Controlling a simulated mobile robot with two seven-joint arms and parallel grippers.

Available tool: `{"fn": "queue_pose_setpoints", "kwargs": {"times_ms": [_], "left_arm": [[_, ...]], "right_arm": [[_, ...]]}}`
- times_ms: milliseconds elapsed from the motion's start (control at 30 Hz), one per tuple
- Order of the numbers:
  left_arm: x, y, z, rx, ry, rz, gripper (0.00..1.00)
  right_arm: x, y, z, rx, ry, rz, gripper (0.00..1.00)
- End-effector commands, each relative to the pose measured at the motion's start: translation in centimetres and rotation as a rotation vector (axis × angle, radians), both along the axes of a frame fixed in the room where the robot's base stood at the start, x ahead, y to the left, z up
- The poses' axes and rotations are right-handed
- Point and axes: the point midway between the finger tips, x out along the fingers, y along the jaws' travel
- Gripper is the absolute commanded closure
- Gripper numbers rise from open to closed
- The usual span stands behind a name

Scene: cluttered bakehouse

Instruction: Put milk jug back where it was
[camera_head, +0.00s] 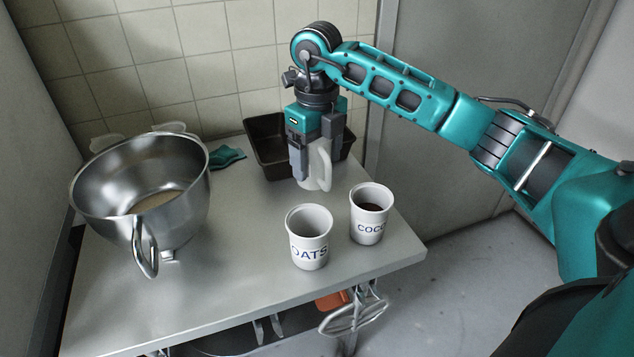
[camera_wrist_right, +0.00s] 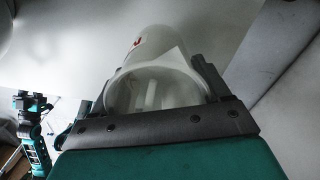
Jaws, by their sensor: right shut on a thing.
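The milk jug (camera_head: 320,168) is white with a handle on its right side, upright in the head view. My right gripper (camera_head: 314,150) points down from above and is shut on the jug, covering its upper part. In the right wrist view, the jug (camera_wrist_right: 160,60) sits between the two fingers, its open rim facing the camera. The jug is at the back right of the grey worktop (camera_head: 235,262), in front of the dark loaf tin. I cannot tell whether its base touches the worktop. My left gripper is not seen in the head view.
The dark loaf tin (camera_head: 266,140) is close behind the jug. White OATS (camera_head: 309,250) and COCOA (camera_head: 369,228) cups stand in front. A large steel bowl (camera_head: 100,190) is at left, with a teal cloth (camera_head: 227,157) beside it. The worktop between bowl and cups is clear.

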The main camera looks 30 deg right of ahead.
Motion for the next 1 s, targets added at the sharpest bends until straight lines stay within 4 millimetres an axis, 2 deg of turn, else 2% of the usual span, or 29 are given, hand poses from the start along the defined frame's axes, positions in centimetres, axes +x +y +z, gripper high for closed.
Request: {"fn": "queue_pose_setpoints", "kwargs": {"times_ms": [267, 500, 867, 900, 1000], "left_arm": [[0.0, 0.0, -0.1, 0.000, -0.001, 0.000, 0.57], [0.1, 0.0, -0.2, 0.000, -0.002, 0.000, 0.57], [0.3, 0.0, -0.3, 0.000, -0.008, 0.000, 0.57], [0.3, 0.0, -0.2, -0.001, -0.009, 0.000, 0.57], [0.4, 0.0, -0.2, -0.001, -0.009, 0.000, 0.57]], "right_arm": [[0.0, 0.0, -2.3, 0.001, 0.001, -0.001, 0.62], [0.0, 0.0, -5.6, 0.001, 0.000, -0.001, 0.62], [0.0, 0.0, -6.0, 0.000, -0.001, -0.001, 0.62], [0.0, 0.0, -5.9, 0.000, -0.001, -0.001, 0.22], [0.0, 0.0, -5.9, 0.000, -0.001, -0.001, 0.13]]}}
